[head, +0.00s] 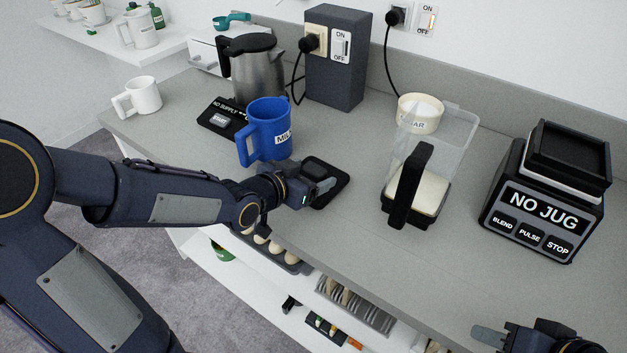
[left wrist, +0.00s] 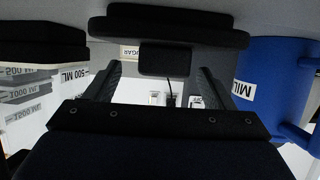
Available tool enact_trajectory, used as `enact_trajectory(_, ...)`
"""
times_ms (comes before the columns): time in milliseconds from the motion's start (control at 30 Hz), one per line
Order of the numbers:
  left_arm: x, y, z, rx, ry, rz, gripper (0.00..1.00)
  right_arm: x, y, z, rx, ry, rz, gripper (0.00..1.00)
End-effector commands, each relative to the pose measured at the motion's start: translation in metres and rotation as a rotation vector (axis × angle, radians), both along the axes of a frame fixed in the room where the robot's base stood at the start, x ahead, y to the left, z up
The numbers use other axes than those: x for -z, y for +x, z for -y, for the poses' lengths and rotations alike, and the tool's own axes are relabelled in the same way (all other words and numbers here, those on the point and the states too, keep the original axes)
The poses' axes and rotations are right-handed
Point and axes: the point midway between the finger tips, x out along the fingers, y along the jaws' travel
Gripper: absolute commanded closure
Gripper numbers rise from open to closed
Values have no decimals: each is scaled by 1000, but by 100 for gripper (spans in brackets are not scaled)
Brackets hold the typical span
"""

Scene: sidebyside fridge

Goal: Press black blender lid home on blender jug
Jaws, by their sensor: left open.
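The black blender lid (head: 338,178) lies flat on the counter, left of the jug. In the left wrist view, which is upside down, its slab (left wrist: 170,25) shows with a raised grip (left wrist: 167,62) in the middle. My left gripper (head: 318,190) is open over the lid, its two fingers (left wrist: 160,82) either side of the grip with gaps. The clear blender jug (head: 452,135), with a black handle and pale contents, stands upright and uncovered on the counter. My right gripper (head: 510,337) is partly cut off at the bottom right; its opening is unclear.
A blue milk jug (head: 265,132) stands close behind my left gripper. A sugar pot (head: 418,104) is behind the blender jug. The blender base (head: 540,205), reading NO JUG, stands at the right. A kettle (head: 258,72) and white mug (head: 143,97) are further left. Counter between lid and jug is clear.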

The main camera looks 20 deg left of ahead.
Motion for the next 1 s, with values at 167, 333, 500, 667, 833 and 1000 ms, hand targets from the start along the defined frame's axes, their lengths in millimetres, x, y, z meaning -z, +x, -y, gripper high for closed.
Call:
enact_trajectory(167,6,27,8,3,0,-3,24,-6,0,0,0,0,0,64)
enact_trajectory(333,12,39,13,1,1,-1,24,-7,0,0,0,0,0,64)
enact_trajectory(500,13,40,13,-1,1,-1,24,-6,0,0,0,0,0,64)
enact_trajectory(667,13,40,13,-1,1,-1,37,-6,0,0,0,0,0,64)
enact_trajectory(833,13,40,13,-1,1,-1,59,-6,0,0,0,0,0,64)
enact_trajectory(1000,12,40,13,-1,1,-1,74,-6,0,0,0,0,0,64)
